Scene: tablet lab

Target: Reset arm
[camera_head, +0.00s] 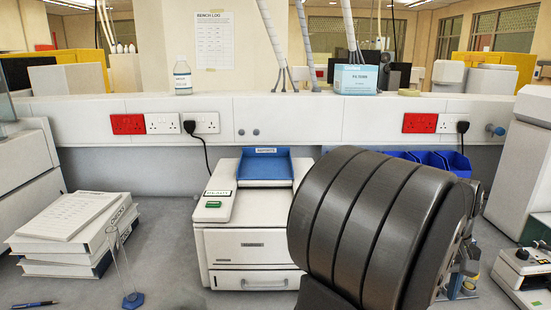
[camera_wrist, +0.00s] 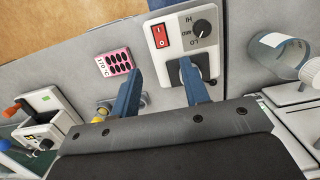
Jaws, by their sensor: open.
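My gripper (camera_wrist: 160,70) shows in the wrist view as two blue fingers, spread apart with nothing between them. The fingers hang over the grey bench. One fingertip lies in front of a white control box with a red switch (camera_wrist: 163,36) and a HI/LO dial. In the camera_head view my large dark arm link fills the centre right, and my gripper is mostly hidden behind it.
A white machine with a blue tray (camera_head: 265,166) stands left of my arm. Blue bins (camera_head: 430,158) stand behind it.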

